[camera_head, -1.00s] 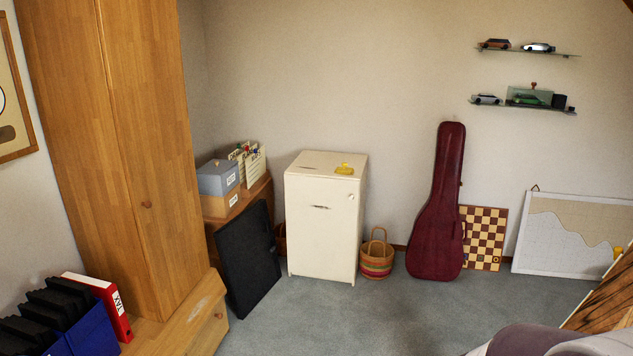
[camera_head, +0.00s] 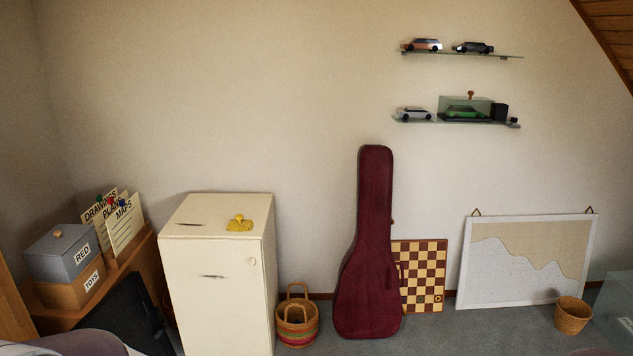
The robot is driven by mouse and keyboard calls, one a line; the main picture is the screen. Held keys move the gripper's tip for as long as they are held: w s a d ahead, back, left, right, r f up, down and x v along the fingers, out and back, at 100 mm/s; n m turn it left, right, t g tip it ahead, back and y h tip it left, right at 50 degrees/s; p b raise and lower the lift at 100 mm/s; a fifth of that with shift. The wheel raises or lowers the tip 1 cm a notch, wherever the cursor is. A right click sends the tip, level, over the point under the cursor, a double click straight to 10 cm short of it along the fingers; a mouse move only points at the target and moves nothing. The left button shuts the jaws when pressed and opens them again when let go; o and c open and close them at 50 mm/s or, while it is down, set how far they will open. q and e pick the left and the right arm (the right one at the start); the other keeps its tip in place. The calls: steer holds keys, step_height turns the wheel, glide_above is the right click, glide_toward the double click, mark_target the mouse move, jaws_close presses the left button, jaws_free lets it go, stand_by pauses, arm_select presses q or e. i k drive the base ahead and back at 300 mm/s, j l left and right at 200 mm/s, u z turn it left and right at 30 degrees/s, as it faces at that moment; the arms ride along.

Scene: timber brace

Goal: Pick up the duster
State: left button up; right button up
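No thing that I can clearly tell as a duster shows. A small yellow object (camera_head: 240,223) lies on top of the cream cabinet (camera_head: 216,290); it is too small to tell what it is. Neither of my grippers can be made out.
A dark red instrument case (camera_head: 368,270) leans on the wall beside a striped basket (camera_head: 297,324). A chessboard (camera_head: 421,275), a framed board (camera_head: 527,262) and a small basket (camera_head: 573,316) stand further right. Glass shelves (camera_head: 460,121) hold model cars. Boxes (camera_head: 62,262) stand at left.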

mark_target(240, 224)
steer(key=i+u, duration=0.15)
steer(key=i, duration=0.35)
steer(key=i+l+u, duration=0.15)
steer(key=i, duration=0.3)
steer(key=i+l+u, duration=0.1)
steer(key=i, duration=0.35)
steer(key=i+l+u, duration=0.15)
steer(key=i, duration=0.35)
steer(key=i+l+u, duration=0.2)
steer(key=i+u, duration=0.25)
steer(key=i+l+u, duration=0.15)
steer(key=l+u, duration=0.15)
steer(key=u, duration=0.15)
steer(key=i+l+u, duration=0.25)
steer(key=l+u, duration=0.15)
steer(key=i+l+u, duration=0.15)
steer(key=l+u, duration=0.45)
steer(key=l, duration=0.3)
steer(key=i, duration=0.05)
